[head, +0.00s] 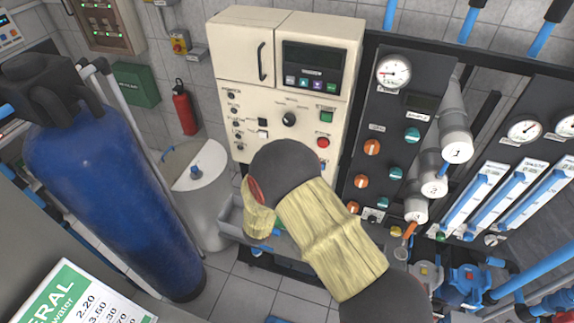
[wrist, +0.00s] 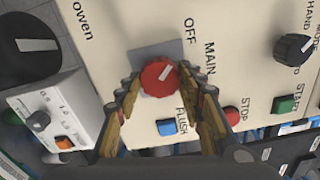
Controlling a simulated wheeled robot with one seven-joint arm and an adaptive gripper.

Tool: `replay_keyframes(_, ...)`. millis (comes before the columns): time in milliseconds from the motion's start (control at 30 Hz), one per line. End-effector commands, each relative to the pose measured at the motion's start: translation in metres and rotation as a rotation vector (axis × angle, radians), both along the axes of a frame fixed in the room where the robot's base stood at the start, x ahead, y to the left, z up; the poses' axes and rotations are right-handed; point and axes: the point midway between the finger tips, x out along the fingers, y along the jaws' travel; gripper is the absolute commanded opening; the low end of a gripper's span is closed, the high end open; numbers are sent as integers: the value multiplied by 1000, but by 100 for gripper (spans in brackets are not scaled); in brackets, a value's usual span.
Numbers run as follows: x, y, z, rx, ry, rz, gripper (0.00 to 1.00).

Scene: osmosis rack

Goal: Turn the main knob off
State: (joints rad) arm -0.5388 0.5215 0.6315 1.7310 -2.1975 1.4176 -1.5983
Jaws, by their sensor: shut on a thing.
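The red main knob (wrist: 155,75) sits on a grey plate on the cream panel in the wrist view, with "MAIN" and "OFF" printed beside it. Its white pointer line slants toward the upper right of that picture, between the two words as far as I can tell. My gripper (wrist: 160,84) is around the knob, one finger on each side, shut on it. In the head view, my arm covers the main knob and my gripper's fingers.
The cream control cabinet (head: 268,104) has a black selector (head: 288,119), a green start button (wrist: 284,104) and a red stop button (wrist: 231,116). A blue flush button (wrist: 166,127) lies close to my fingers. A blue tank (head: 100,185) stands left; gauges and pipes stand right.

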Motion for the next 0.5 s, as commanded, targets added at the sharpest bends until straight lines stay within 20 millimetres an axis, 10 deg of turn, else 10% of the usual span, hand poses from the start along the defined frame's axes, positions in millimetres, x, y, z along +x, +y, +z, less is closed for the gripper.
replay_keyframes(167, 1, 1, 1, -1, -1, 3, 13)
replay_keyframes(200, 1, 1, 1, -1, -1, 3, 39)
replay_keyframes(500, 0, 1, 0, 0, 0, 1, 56)
